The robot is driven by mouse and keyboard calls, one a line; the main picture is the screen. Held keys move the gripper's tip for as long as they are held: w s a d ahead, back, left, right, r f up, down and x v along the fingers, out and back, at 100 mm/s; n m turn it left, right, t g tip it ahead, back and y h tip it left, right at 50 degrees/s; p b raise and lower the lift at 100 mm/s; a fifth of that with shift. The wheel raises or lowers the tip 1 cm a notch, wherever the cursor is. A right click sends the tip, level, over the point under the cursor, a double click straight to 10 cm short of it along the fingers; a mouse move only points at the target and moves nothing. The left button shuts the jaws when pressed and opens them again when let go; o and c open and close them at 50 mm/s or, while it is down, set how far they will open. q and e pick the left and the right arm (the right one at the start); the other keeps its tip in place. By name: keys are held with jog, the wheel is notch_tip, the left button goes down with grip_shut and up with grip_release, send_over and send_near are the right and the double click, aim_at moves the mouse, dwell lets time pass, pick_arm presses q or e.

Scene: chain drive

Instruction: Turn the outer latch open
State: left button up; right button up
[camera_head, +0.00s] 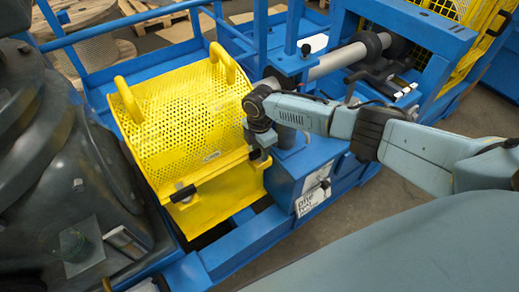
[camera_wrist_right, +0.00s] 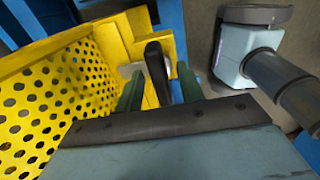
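The yellow perforated guard (camera_head: 185,105) is shut over the drive, with two arched handles on top. A dark latch handle (camera_head: 183,193) sits at the left of its front edge. At the right of that edge, my right gripper (camera_head: 259,154) points down and mostly hides a second latch. In the right wrist view, this black latch handle (camera_wrist_right: 157,72) stands between the two green fingers of my right gripper (camera_wrist_right: 160,92). The fingers are open, with visible gaps on both sides of the handle. My left gripper is not in view.
A large dark grey machine housing (camera_head: 60,150) stands close at the left of the guard. A blue frame (camera_head: 240,245) runs below and around it. A grey shaft (camera_head: 335,62) and blue post lie behind my right forearm. Bare floor shows at the right.

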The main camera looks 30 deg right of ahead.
grip_shut()
dwell(0.3)
jog(key=m+p, duration=0.2)
jog(key=m, duration=0.1)
jog(key=m+p, duration=0.2)
jog(key=m, duration=0.1)
jog(key=shift+m, duration=0.4)
jog(key=m+p, duration=0.2)
jog(key=m, duration=0.3)
jog(key=m+p, duration=0.1)
jog(key=m, duration=0.5)
jog(key=shift+p, duration=0.4)
